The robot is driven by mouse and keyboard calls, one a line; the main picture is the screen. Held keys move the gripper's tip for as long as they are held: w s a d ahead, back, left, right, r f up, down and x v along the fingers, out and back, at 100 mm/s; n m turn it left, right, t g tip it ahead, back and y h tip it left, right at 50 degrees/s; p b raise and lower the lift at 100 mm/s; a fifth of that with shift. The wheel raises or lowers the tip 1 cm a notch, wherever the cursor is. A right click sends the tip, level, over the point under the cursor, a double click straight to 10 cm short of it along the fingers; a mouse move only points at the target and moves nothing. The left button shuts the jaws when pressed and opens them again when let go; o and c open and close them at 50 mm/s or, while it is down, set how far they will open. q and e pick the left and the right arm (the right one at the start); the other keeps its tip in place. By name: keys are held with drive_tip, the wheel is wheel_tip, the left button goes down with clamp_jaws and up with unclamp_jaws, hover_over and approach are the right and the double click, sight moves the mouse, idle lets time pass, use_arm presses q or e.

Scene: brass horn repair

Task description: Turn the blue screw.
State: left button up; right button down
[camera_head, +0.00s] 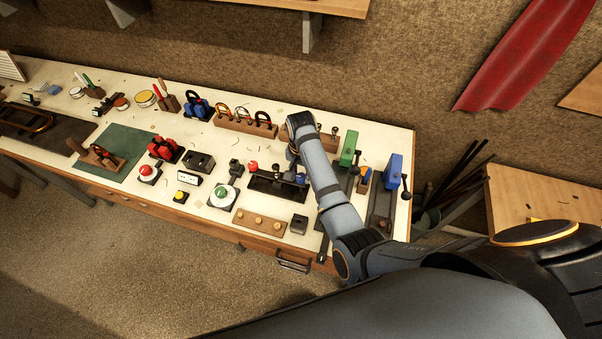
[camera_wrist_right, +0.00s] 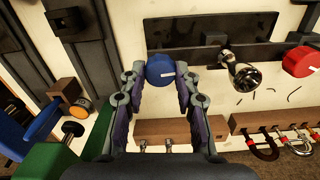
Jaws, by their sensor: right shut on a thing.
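The blue screw (camera_wrist_right: 160,70) has a round blue head with a small pale mark on top. It sits at the edge of a long black fixture (camera_wrist_right: 205,28), which also carries a red knob (camera_wrist_right: 300,62) and a shiny metal bell-shaped part (camera_wrist_right: 240,74). My right gripper (camera_wrist_right: 161,78) is shut on the blue screw, one finger on each side. In the head view the black fixture (camera_head: 262,184) lies on the bench, and my right forearm reaches over its right end. My left gripper is not in view.
The white bench (camera_head: 225,150) is crowded. A green vise (camera_head: 349,148) and a blue vise (camera_head: 392,172) stand right of my arm. A wooden block with brass knobs (camera_head: 260,222) lies in front.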

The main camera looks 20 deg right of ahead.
drive_tip(key=m, duration=1.5)
drive_tip(key=shift+m, duration=0.3)
drive_tip(key=m, duration=0.9)
drive_tip(key=shift+r, duration=0.1)
drive_tip(key=shift+m, duration=0.4)
drive_tip(key=c, duration=1)
unclamp_jaws()
